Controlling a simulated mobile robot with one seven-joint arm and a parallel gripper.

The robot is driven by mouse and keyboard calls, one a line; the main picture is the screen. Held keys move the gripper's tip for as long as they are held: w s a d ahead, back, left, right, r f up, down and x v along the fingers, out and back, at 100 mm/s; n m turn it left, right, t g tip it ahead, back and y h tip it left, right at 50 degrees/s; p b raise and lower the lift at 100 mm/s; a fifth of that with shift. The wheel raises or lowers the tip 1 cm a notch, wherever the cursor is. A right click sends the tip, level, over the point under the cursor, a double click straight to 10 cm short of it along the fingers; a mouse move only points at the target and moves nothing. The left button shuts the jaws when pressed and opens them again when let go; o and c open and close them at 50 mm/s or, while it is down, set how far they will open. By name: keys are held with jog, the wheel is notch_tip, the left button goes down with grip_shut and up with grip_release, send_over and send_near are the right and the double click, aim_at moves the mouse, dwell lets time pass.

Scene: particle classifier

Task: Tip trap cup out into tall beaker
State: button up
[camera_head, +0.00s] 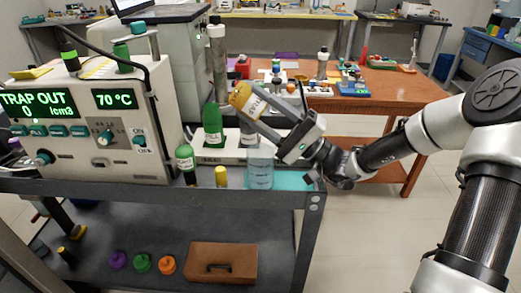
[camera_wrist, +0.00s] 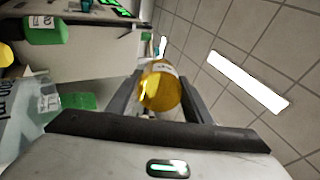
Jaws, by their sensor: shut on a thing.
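My gripper (camera_head: 278,125) is shut on the trap cup (camera_head: 243,97), an amber-yellow cup with a white label. The cup is tilted, its yellow end up and to the left in the head view. In the wrist view, the trap cup (camera_wrist: 160,92) sits between the two dark fingers of my gripper (camera_wrist: 157,95). The tall beaker (camera_head: 260,170), clear with a bluish tint, stands upright on the cart top below my gripper. Part of the beaker (camera_wrist: 30,115) shows at the left of the wrist view, with "ml" print. I cannot tell what is in the cup.
The classifier (camera_head: 85,115) with green displays stands left of the beaker. A green bottle (camera_head: 212,125), a smaller green-capped bottle (camera_head: 186,163) and a yellow-capped vial (camera_head: 221,176) stand close to the beaker's left. A wooden table (camera_head: 400,97) is behind. Open floor lies right of the cart.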

jog(key=shift+d+r+y, duration=0.1)
jog(key=shift+r+y, duration=0.2)
jog(key=shift+r, duration=0.45)
jog(key=shift+s+d+r+t+y+p, duration=0.15)
jog(key=shift+r+t+y+p, duration=0.45)
jog(key=shift+r, duration=0.7)
dwell(0.5)
